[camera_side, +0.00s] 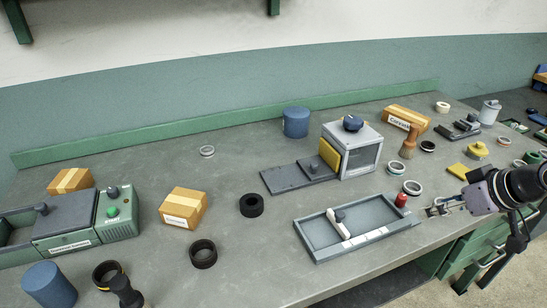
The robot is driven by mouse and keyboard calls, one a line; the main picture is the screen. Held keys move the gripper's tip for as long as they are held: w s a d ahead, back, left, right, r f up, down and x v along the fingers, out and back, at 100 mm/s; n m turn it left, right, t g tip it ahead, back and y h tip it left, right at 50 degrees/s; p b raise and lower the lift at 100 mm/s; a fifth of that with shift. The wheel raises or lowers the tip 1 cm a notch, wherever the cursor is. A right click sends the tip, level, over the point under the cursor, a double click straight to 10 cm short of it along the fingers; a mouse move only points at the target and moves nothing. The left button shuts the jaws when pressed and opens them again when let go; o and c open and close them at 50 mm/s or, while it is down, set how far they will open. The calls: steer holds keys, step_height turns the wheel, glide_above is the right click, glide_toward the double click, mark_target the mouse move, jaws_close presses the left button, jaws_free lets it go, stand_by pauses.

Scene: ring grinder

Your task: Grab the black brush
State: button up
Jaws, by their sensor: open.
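A black knobbed object (125,291), which looks like the black brush, stands at the bottom left of the side view, partly cut off by the lower edge. Its lower end is out of the picture. A brush with a brown wooden handle (409,143) stands upright right of the grey box. My gripper (432,211) is at the right, low over the front edge of the bench, just right of the grey tray. It is open, with nothing seen between its fingers. It is far to the right of the black object.
A grey box (362,152), a labelled carton (184,207), black rings (251,205) and a green machine (119,215) stand on the bench. A blue cylinder (48,286) is beside the black object. The middle front is clear.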

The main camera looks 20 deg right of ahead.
steer(key=w+a+r+m+y, duration=0.25)
steer(key=w+a, duration=0.25)
steer(key=a, duration=0.3)
steer(key=w+a+r+m+y, duration=0.1)
steer(key=w+a+m+y, duration=0.2)
steer(key=a, duration=0.5)
steer(key=m+y, duration=0.9)
steer(key=m, duration=0.1)
glide_above(134, 294)
steer(key=w+d, duration=0.3)
steer(key=d, duration=1.1)
step_height(134, 294, down, 3)
steer(key=s+a+f+m, duration=0.1)
steer(key=a+f+m, duration=0.1)
steer(key=a, duration=0.1)
steer(key=s+a+f+m+y, duration=0.1)
steer(key=s+a+f+m, duration=0.1)
steer(key=s+a+f+m+y, duration=0.1)
steer(key=s+a+f+m, duration=0.1)
steer(key=a+m, duration=0.1)
steer(key=shift+s+a, duration=0.15)
steer(key=shift+a, duration=0.15)
steer(key=shift+a+f, duration=0.15)
steer(key=shift+a, duration=0.1)
steer(key=shift+x, duration=3.55)
jaws_close()
